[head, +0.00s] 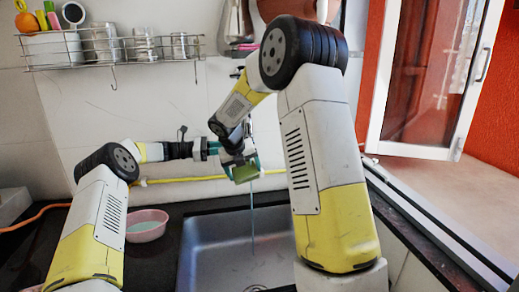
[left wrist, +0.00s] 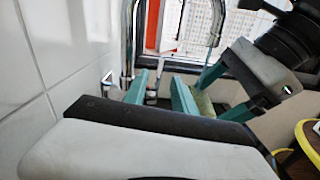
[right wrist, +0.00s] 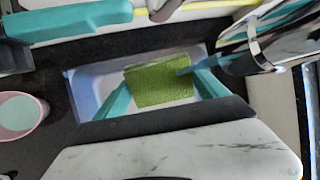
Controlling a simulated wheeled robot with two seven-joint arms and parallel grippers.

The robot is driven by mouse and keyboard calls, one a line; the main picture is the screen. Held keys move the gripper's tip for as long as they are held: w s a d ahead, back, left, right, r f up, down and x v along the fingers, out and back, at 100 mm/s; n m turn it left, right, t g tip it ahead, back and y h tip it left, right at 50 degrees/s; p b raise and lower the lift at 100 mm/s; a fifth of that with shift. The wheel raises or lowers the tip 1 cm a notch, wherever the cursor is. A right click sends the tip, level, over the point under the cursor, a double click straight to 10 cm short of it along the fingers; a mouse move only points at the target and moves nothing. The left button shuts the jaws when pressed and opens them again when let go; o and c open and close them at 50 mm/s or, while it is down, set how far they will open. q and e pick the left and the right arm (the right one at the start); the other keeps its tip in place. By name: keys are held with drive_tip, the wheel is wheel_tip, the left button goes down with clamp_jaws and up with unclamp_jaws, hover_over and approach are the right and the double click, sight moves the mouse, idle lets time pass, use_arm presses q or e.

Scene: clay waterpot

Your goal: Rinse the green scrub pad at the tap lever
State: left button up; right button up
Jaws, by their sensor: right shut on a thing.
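The green scrub pad (right wrist: 158,86) is held between the teal fingertips of my right gripper (right wrist: 160,85), above the sink, in the right wrist view. In the head view the pad (head: 245,172) is in the air over the sink. A thin bluish stream (head: 252,215) runs below it into the basin. My left gripper (left wrist: 160,85) has its two teal fingers apart beside the chrome tap (left wrist: 128,40); I cannot tell if they touch the tap lever, which is not clearly visible. The pad (left wrist: 204,104) also shows there beside my left fingers.
The steel sink (head: 205,250) is set in a black counter. A pink bowl (head: 147,225) stands on the counter left of it. A wire rack (head: 110,50) with cups hangs on the wall. A yellow hose (head: 185,179) runs along the back. The window (head: 430,80) stands at right.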

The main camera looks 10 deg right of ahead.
use_arm(q)
drive_tip(key=d, duration=1.1)
drive_tip(key=shift+s+d, duration=0.2)
drive_tip(key=shift+d, duration=0.2)
drive_tip(key=shift+c, duration=0.4)
clamp_jaws()
drive_tip(key=shift+w+a+r, duration=0.1)
idle(0.4)
